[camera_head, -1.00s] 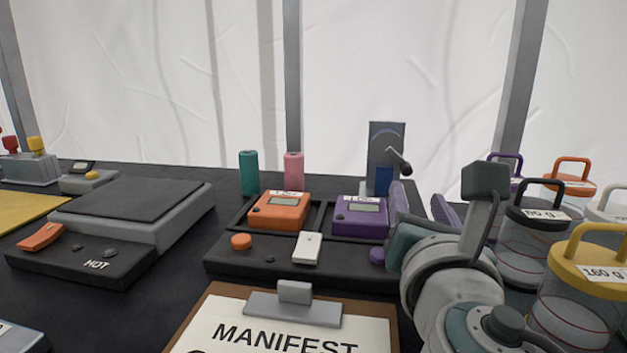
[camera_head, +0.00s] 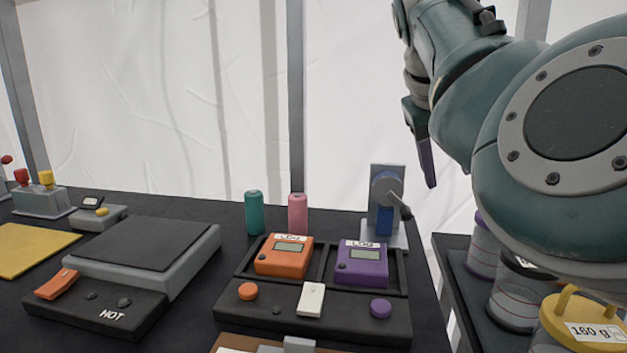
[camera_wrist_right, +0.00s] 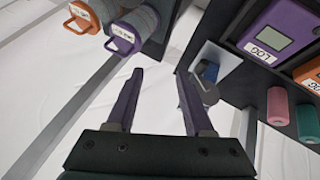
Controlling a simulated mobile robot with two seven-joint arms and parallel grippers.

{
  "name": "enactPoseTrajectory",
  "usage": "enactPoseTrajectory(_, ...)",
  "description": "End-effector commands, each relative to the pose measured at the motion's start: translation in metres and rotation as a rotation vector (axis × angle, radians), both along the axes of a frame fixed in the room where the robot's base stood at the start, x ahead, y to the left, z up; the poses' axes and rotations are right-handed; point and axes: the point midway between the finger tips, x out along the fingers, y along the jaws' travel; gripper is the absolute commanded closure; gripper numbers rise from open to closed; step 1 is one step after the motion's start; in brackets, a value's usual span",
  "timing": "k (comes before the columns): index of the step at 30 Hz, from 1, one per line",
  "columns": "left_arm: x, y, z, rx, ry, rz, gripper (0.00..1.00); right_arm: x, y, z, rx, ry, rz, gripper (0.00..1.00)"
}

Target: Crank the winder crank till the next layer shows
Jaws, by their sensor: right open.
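The winder (camera_head: 385,205) is a grey upright plate with a round hub and a blue part below, at the table's back right edge. Its crank (camera_head: 400,205) has a dark knob pointing down and right. My right gripper (camera_wrist_right: 160,100) is open and empty, with purple fingers. In the head view one purple finger (camera_head: 426,162) shows above and to the right of the winder, apart from it. My left gripper is not in view.
Orange (camera_head: 284,256) and purple (camera_head: 361,265) loggers sit in a black tray (camera_head: 240,318). Teal (camera_head: 252,213) and pink (camera_head: 298,214) cylinders stand behind it. Handled jars, one yellow-lidded (camera_head: 583,320), stand at right below my arm. A hot plate (camera_head: 145,240) is at left.

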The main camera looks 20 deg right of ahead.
Motion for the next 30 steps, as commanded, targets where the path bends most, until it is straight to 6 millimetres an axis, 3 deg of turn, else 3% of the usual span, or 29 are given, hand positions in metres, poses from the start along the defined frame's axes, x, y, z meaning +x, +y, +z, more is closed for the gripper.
enactPoseTrajectory(1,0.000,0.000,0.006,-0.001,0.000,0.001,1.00,0.007,0.018,0.013,0.113,-0.041,-0.049,0.48)
enactPoseTrajectory(3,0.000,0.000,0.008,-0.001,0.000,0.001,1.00,0.011,0.036,0.019,0.228,-0.070,-0.105,0.48)
enactPoseTrajectory(7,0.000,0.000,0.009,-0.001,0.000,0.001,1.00,0.015,0.052,0.023,0.328,-0.088,-0.154,0.48)
enactPoseTrajectory(11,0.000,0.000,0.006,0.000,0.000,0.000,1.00,0.018,0.050,0.010,0.337,-0.087,-0.161,0.48)
enactPoseTrajectory(21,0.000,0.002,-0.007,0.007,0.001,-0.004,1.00,0.037,0.032,-0.050,0.333,-0.089,-0.160,0.48)
enactPoseTrajectory(30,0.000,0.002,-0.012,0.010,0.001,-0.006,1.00,0.043,0.027,-0.066,0.331,-0.091,-0.159,0.48)
